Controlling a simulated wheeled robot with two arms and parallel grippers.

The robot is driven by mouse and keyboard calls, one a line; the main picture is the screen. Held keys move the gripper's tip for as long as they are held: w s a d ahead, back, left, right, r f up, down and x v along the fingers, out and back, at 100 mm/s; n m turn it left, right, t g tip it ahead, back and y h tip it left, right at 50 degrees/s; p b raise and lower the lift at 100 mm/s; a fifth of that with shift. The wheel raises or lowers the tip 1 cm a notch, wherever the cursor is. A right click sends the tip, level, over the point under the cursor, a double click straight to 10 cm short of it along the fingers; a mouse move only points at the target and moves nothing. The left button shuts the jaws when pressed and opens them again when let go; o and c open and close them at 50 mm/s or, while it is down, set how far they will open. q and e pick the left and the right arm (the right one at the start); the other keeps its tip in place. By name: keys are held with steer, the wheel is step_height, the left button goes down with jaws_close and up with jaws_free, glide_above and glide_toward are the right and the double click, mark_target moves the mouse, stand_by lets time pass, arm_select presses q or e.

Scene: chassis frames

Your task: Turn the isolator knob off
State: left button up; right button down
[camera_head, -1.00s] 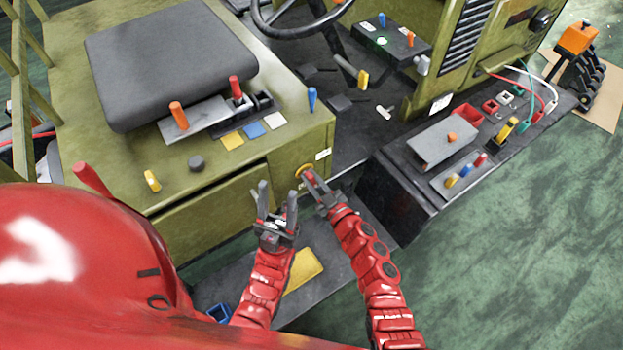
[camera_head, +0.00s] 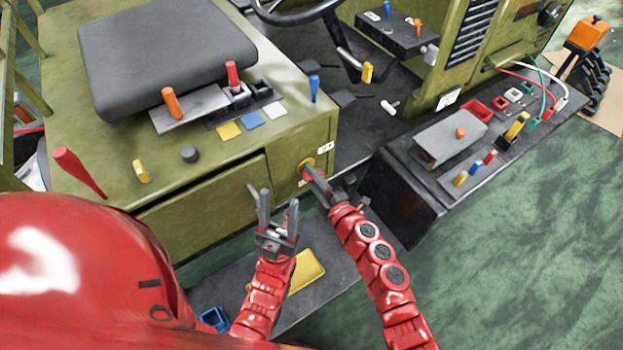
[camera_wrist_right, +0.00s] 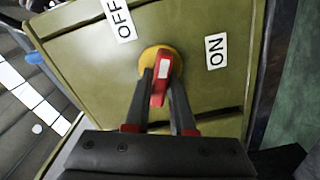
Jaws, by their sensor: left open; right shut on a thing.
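The isolator knob (camera_wrist_right: 160,83) is a red handle with a pale mark on a yellow round base, on the green panel. In the right wrist view the OFF label (camera_wrist_right: 120,18) is up and left of it, and the ON label (camera_wrist_right: 216,50) is up and right. My right gripper (camera_wrist_right: 162,100) is shut on the red handle, one finger on each side. In the head view the yellow base (camera_head: 308,163) shows on the green box's side, with my right gripper (camera_head: 310,172) against it. My left gripper (camera_head: 277,208) is open and empty, left of the right arm.
The green seat box (camera_head: 230,165) carries a dark seat (camera_head: 165,50) and several levers. A dark side console (camera_head: 395,200) with switches stands to the right. A yellow pad (camera_head: 308,270) lies on the step below my arms. Green floor lies open at the lower right.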

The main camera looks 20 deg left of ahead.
steer(key=shift+f+n+b, duration=0.2)
steer(key=shift+n+b, duration=1.05)
steer(key=shift+n, duration=0.65)
steer(key=c, duration=0.8)
jaws_free()
steer(key=shift+r, duration=0.1)
steer(key=shift+d, duration=0.1)
steer(key=b+v, duration=0.3)
steer(key=v, duration=1.4)
steer(key=shift+s, duration=0.15)
